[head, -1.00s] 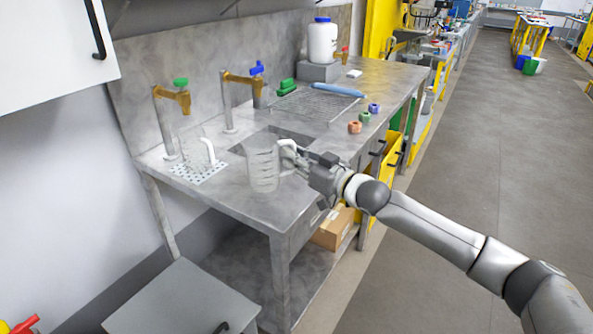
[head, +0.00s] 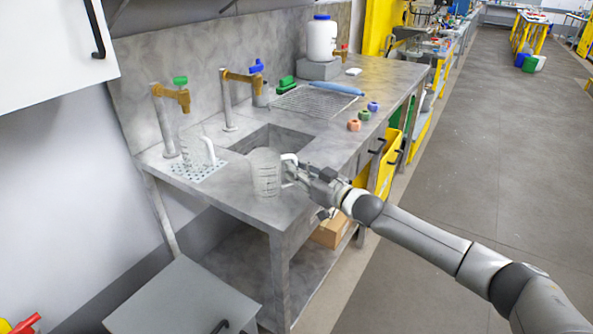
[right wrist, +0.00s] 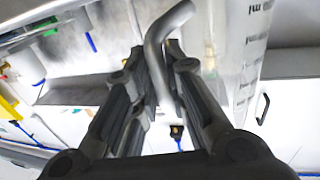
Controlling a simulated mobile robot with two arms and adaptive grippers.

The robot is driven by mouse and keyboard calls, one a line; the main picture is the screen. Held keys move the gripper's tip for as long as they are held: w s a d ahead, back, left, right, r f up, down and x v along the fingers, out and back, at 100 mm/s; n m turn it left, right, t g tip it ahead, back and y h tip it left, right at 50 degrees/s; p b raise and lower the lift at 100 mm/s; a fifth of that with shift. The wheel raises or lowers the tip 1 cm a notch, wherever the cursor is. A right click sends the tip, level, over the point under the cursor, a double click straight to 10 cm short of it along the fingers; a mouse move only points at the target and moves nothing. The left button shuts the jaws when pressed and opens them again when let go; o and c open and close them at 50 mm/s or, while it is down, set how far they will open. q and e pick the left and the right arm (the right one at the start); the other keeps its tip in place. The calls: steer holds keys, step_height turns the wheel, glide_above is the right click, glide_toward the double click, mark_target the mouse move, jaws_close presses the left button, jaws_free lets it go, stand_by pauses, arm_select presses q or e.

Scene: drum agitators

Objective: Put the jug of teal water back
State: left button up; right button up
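A clear measuring jug (head: 265,176) with dark markings and a pale handle is upright over the front of the grey bench, left of my right gripper (head: 294,168). No teal shows in it. My right gripper is shut on the jug's handle; in the right wrist view the grey handle (right wrist: 155,50) lies between the two fingers (right wrist: 158,62), with the clear wall to its right. I cannot tell whether the jug's base touches the bench. A second clear jug (head: 193,150) stands on a perforated drain plate (head: 207,172) below the green-handled tap (head: 181,92). My left gripper is not in view.
A sink (head: 280,138) is set in the bench (head: 235,198) behind the held jug. A blue-handled tap (head: 243,80), a wire rack (head: 315,101), small coloured rings (head: 354,125) and a white container with a blue lid (head: 322,40) are farther back. A grey cabinet (head: 182,305) stands at the front left.

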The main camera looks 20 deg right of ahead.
steer(key=shift+o, duration=1.4)
steer(key=shift+r, duration=0.1)
steer(key=b+v, duration=0.1)
steer(key=v, duration=1.1)
